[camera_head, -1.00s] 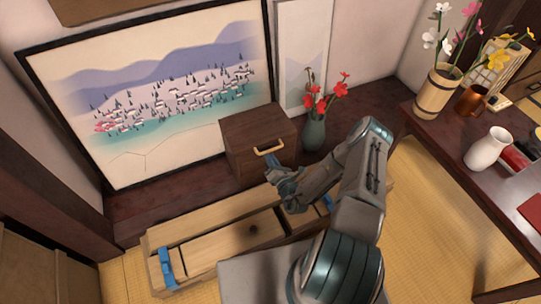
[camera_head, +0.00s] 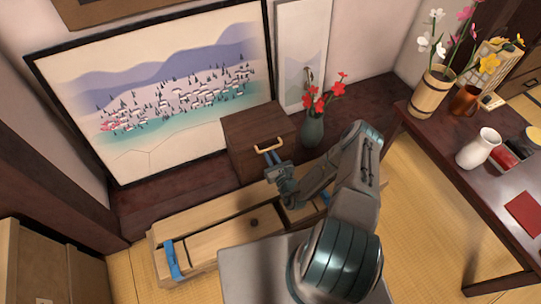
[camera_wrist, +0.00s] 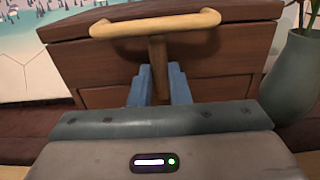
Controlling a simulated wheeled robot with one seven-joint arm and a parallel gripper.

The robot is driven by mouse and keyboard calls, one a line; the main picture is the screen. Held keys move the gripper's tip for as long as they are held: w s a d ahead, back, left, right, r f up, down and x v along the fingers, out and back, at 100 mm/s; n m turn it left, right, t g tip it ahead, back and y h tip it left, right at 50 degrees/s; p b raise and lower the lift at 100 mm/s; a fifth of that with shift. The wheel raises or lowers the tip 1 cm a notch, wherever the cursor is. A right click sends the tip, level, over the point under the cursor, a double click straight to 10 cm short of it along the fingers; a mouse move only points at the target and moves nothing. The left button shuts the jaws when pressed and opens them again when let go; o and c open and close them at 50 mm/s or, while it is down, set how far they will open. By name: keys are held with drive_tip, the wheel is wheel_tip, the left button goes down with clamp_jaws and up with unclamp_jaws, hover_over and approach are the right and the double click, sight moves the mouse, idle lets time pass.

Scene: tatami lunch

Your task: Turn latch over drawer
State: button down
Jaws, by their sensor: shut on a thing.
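The latch (camera_wrist: 158,24) is a pale wooden bar with rounded ends, lying about level across the front of a dark brown box (camera_head: 246,121). A darker stem runs down from its middle. In the head view the latch (camera_head: 268,146) shows as a small pale bar on the box's front. The drawer front (camera_wrist: 218,68) is behind and below the bar. My gripper (camera_wrist: 159,76) has its blue fingers on either side of the stem, shut on the latch.
A grey-green vase (camera_head: 312,131) with red flowers stands close to the box's right. A long wooden chest (camera_head: 215,241) with blue fittings is in front, below my arm. A dark table (camera_head: 445,140) is at the right. A framed landscape picture (camera_head: 160,95) leans behind.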

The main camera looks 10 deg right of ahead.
idle(0.3)
drive_tip(key=c, duration=1.4)
unclamp_jaws()
drive_tip(key=shift+o, duration=0.2)
drive_tip(key=s+d+p, duration=0.2)
drive_tip(key=s, duration=1.1)
drive_tip(key=shift+s+d, duration=0.3)
drive_tip(key=shift+s, duration=0.05)
